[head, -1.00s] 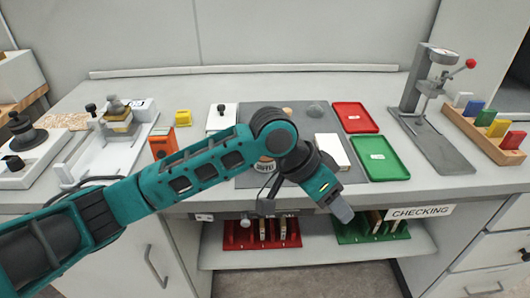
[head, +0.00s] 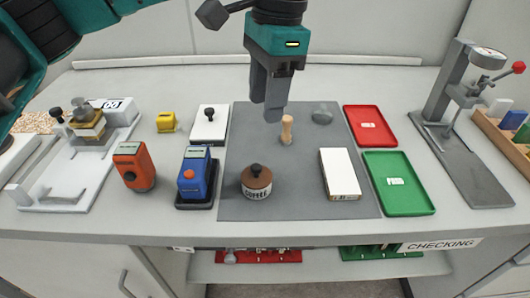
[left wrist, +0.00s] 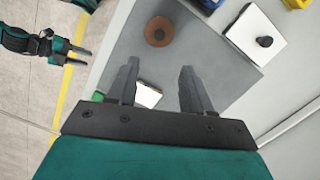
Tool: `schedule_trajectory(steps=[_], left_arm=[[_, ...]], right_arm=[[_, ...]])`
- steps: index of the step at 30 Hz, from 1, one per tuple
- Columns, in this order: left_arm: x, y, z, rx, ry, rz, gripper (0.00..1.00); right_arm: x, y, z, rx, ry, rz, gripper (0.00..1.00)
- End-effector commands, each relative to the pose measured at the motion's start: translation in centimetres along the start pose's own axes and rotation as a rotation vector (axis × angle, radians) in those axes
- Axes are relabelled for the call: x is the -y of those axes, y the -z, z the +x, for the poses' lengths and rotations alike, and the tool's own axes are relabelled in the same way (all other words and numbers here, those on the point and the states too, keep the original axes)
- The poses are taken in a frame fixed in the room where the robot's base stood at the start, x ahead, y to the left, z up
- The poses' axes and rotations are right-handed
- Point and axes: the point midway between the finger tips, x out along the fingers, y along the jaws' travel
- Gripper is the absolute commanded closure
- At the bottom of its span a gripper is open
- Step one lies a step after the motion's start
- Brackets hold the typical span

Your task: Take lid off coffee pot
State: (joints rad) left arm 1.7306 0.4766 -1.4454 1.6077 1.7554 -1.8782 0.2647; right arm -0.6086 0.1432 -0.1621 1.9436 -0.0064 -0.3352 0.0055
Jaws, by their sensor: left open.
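The coffee pot (head: 256,190) stands upright on the grey mat, with a white label on its front. Its brown lid (head: 256,174) with a dark round knob is on top. From above, the lid shows as a brown disc in the left wrist view (left wrist: 158,31). My left gripper (head: 270,112) points down over the back of the mat, above and behind the pot, not touching it. Its fingers are spread and empty in the left wrist view (left wrist: 158,82). My right gripper (left wrist: 80,56) shows at the upper left there, off the table, with its fingers apart.
A wooden peg (head: 287,129), a grey stone-like piece (head: 322,115) and a white box (head: 340,174) are on the mat. A blue device (head: 195,178) stands left of the pot. Red (head: 370,126) and green (head: 398,182) trays lie to the right. Bare mat surrounds the pot.

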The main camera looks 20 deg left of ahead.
Motion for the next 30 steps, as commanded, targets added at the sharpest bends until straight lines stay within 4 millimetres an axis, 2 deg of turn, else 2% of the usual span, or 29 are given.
schedule_trajectory(steps=[4, 12, 20, 27, 30], left_arm=[[0.0, -0.1, 1.3, 0.005, 0.001, -0.001, 0.49], [0.0, -0.1, 6.2, 0.004, 0.001, 0.000, 0.49], [0.0, -0.2, 8.3, 0.002, 0.001, -0.001, 0.49], [-0.3, -0.5, 11.8, 0.002, 0.002, 0.000, 0.49], [-0.3, -0.5, 12.7, 0.001, 0.001, 0.000, 0.49]], right_arm=[[0.1, -0.6, 0.0, 0.008, 0.001, 0.001, 0.57], [0.3, -2.2, 0.1, 0.027, 0.003, 0.003, 0.57], [0.3, -2.4, 0.3, 0.027, 0.004, 0.003, 0.57], [0.4, -2.8, 0.8, 0.030, 0.006, 0.005, 0.57], [0.5, -2.6, 0.9, 0.027, 0.009, 0.005, 0.57]])
